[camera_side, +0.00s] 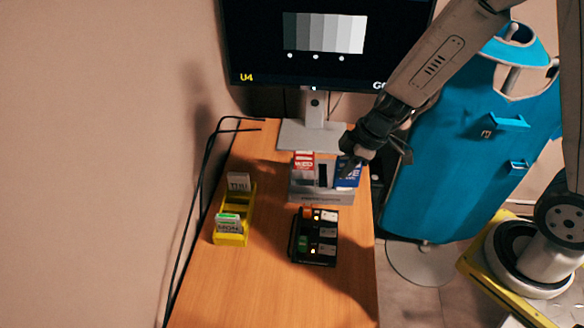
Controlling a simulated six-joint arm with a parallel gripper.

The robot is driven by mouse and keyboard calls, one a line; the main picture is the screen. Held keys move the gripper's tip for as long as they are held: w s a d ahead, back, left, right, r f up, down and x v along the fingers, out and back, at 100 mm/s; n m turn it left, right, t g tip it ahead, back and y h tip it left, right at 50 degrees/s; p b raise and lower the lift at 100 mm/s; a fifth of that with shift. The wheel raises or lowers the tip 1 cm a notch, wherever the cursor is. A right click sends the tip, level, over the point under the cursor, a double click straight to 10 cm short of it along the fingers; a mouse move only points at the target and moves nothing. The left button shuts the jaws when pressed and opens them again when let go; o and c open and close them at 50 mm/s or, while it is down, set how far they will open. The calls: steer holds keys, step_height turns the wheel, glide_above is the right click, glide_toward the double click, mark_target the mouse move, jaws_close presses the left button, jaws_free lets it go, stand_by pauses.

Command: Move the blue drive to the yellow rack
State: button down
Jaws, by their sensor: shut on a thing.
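The blue drive (348,176) stands upright at the right end of a grey holder (323,196) on the wooden desk. My gripper (350,161) is at its top edge, shut on it, and the dark fingers hide part of its top. I cannot tell whether the drive is still seated in the holder. A red and white drive (303,163) stands at the left end of the same holder. The yellow rack (248,212) is on the left of the desk. It holds a card marked THU (238,181) at the back and a green and white one marked MON (228,222) at the front.
A black box with lit buttons (316,238) sits in front of the grey holder, right of the rack. A monitor (325,45) on a stand rises behind. Black cables (195,200) run along the desk's left edge. The front of the desk is clear.

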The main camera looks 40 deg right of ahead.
steer(key=w+a+f, duration=0.2)
steer(key=w+a, duration=0.6)
steer(key=a, duration=0.2)
steer(key=w+a+f, duration=0.2)
steer(key=w+a, duration=0.6)
steer(key=a, duration=0.3)
steer(key=shift+w+a, duration=0.15)
steer(key=shift+w, duration=0.25)
steer(key=shift+f, duration=0.3)
steer(key=shift+f, duration=3.65)
steer(key=shift+f, duration=1.05)
steer(key=shift+c, duration=1.4)
jaws_free()
steer(key=shift+r, duration=0.1)
step_height(320, 180, up, 7)
